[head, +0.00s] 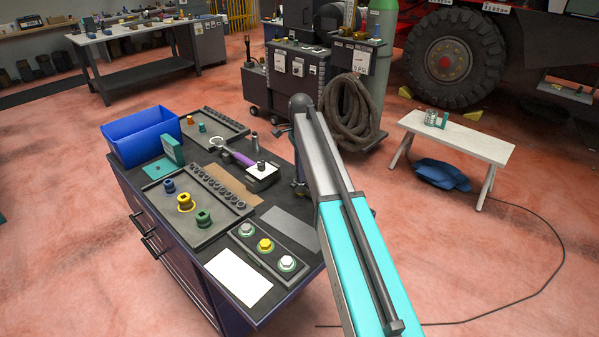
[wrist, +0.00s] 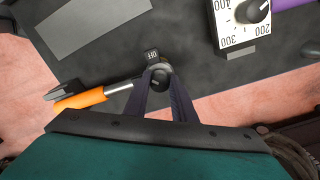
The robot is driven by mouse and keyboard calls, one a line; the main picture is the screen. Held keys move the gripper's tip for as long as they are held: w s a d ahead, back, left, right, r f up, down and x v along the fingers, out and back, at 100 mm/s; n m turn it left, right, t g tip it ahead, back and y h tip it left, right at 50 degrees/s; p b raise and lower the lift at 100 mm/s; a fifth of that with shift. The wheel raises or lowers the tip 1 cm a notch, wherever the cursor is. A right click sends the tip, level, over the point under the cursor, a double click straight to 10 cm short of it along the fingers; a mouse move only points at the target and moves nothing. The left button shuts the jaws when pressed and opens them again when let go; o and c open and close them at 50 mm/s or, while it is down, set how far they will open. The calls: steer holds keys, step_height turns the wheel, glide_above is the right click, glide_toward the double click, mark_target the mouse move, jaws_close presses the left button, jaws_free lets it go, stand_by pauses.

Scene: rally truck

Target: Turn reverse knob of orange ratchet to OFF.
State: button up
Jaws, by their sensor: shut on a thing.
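The ratchet's orange handle (wrist: 80,101) lies at the left in the wrist view, with a metal shaft running to its round head. A small dark plate marked OFF (wrist: 151,55) sits just beyond the head. The reverse knob (wrist: 160,76) is on the head, partly covered by the fingertips. My gripper (wrist: 160,71) has its two dark fingers converging on the knob, shut on it. Which way the knob points is too small to tell. In the head view my arm hides the ratchet, and only part of my gripper (head: 300,187) shows at the cart's right edge.
A torque tester with a numbered dial (wrist: 242,22) is at the upper right in the wrist view. The cart top also holds a socket tray (head: 185,240), a blue bin (head: 141,136) and a grey pad (head: 287,230). Red floor lies beyond the cart's edge.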

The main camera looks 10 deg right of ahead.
steer(key=m, duration=0.4)
steer(key=shift+m, duration=0.3)
steer(key=m, duration=0.4)
steer(key=shift+b, duration=0.35)
steer(key=shift+m, duration=0.3)
steer(key=o, duration=1.1)
steer(key=shift+c, duration=0.2)
steer(key=shift+w+r, duration=0.1)
steer(key=shift+r, duration=0.1)
steer(key=shift+r+b, duration=0.3)
steer(key=shift+r, duration=0.25)
step_height(320, 180, up, 12)
steer(key=b, duration=0.2)
steer(key=shift+r+b, duration=0.15)
steer(key=shift+b, duration=0.25)
steer(key=shift+r, duration=0.1)
